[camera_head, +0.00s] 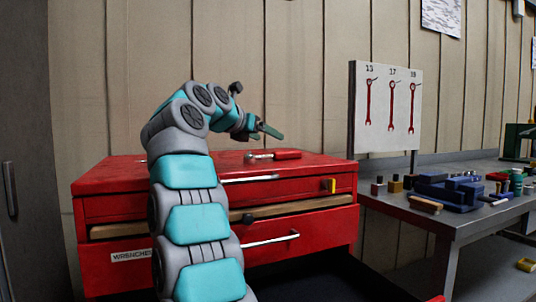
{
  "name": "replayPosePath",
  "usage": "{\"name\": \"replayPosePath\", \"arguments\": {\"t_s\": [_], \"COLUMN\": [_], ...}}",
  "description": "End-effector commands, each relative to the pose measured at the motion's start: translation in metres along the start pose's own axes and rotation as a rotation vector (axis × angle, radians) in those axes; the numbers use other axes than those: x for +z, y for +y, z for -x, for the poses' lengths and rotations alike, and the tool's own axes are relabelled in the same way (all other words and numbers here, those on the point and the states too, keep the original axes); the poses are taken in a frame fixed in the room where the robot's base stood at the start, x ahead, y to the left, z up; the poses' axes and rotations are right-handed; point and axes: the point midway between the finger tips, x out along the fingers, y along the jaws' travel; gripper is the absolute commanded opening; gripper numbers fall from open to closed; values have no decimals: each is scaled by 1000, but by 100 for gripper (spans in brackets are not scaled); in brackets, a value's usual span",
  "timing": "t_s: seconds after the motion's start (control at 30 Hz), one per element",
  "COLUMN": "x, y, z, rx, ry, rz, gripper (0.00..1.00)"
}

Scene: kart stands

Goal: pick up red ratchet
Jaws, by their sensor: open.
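The red ratchet (287,154) lies on the top of the red tool cabinet (110,178), with its red handle to the right and its metallic head to the left. My gripper (268,131) is open and above the cabinet top, just over the ratchet, with a visible gap between them in this view. Its teal finger points to the right. Nothing shows between the fingers. My arm hides part of the cabinet top and front.
Cabinet drawers stand partly pulled out, one with a "WRENCHES" label (131,256). A board with red wrenches (391,105) stands behind to the right. The grey bench (450,221) at right holds a blue vise-like block (446,190) and several small items. A grey locker stands at far left.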

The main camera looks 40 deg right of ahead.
Motion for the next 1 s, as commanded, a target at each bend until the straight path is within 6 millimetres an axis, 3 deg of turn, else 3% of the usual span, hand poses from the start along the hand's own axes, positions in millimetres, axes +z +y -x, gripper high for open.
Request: {"name": "replayPosePath", "arguments": {"t_s": [0.2,0.77,1.0], "x": [-19,-30,-31], "y": [4,2,3], "z": [-11,-75,-80], "rx": [8,8,10], "ry": [74,69,69], "rz": [-45,-43,-42], "gripper": [83,83,83]}}
